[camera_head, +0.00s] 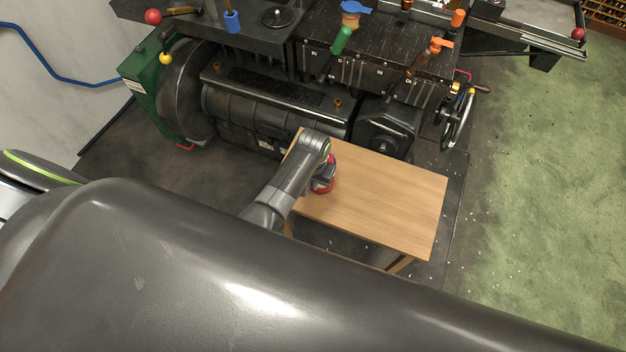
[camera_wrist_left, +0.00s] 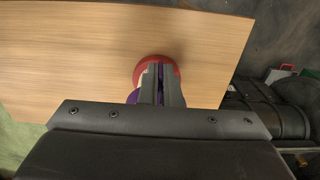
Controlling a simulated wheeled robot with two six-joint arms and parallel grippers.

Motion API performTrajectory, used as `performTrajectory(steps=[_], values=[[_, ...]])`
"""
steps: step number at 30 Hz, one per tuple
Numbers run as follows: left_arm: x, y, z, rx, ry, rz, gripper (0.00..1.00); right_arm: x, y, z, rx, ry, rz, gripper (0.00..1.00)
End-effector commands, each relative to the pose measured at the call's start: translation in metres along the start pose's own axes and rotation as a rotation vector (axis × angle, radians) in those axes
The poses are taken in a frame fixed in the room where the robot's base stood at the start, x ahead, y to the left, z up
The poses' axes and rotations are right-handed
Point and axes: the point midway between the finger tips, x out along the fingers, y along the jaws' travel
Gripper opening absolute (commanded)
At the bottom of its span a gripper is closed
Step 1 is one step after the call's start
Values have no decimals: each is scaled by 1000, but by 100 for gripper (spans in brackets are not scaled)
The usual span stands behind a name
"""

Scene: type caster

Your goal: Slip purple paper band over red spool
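The red spool (camera_wrist_left: 153,62) is on the wooden table, under my left gripper (camera_wrist_left: 161,85) in the left wrist view. Its red rim curves around the far side of the fingertips. In the head view the spool (camera_head: 325,188) shows in part beneath my left wrist, near the table's left side. The fingers are close together, with a purple strip of the paper band between them. More of the purple paper band (camera_wrist_left: 133,97) shows left of the fingers. The fingers hide much of the band and spool, so I cannot tell whether the band is around the spool. My right gripper is out of view.
The wooden table (camera_head: 395,200) is bare to the right of the spool. A large dark machine (camera_head: 270,110) with coloured knobs and levers stands close behind the table. A handwheel (camera_head: 457,120) is at its right end. Green floor lies open at the right.

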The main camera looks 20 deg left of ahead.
Motion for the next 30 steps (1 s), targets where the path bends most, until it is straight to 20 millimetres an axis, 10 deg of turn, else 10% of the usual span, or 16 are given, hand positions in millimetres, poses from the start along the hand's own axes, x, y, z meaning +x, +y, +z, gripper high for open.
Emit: performTrajectory(steps=[30], values=[[42,0,0,0,1,0,0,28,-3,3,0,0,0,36]])
